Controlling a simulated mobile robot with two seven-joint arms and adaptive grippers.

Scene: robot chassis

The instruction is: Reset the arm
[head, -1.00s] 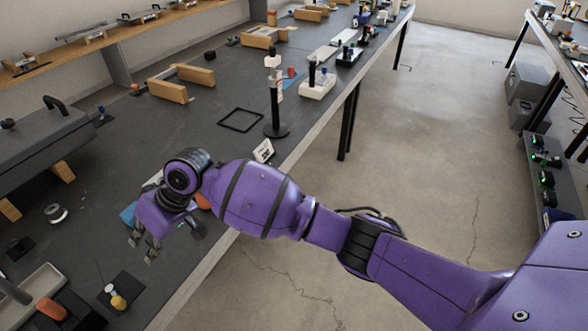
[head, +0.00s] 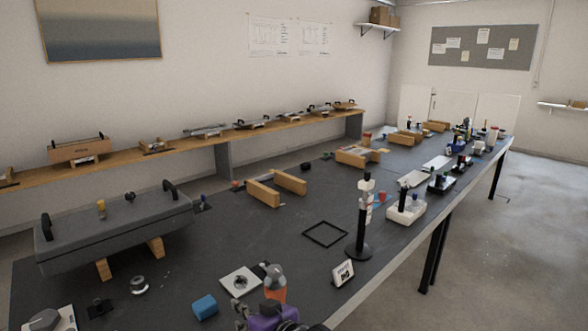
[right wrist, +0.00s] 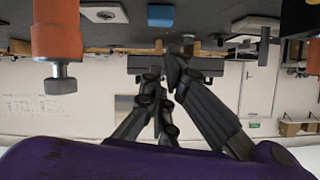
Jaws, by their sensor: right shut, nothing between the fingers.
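My right arm shows only at the bottom edge of the head view, where a purple piece of it and the dark right gripper (head: 241,310) stand in front of the bench. The gripper is close in the picture to an orange bottle-like object (head: 275,287) and a blue block (head: 205,306). In the right wrist view the picture is upside down, and the dark fingers (right wrist: 170,70) are together with nothing between them. Most of my right arm is out of the head view. My left gripper is not in view.
The dark bench (head: 255,233) carries a grey box with handles (head: 115,230), wooden blocks (head: 262,194), a black stand (head: 361,225), a white tray (head: 405,216) and a small card (head: 343,273). Open floor (head: 475,260) lies right of the bench. An orange cylinder (right wrist: 57,35) shows in the wrist view.

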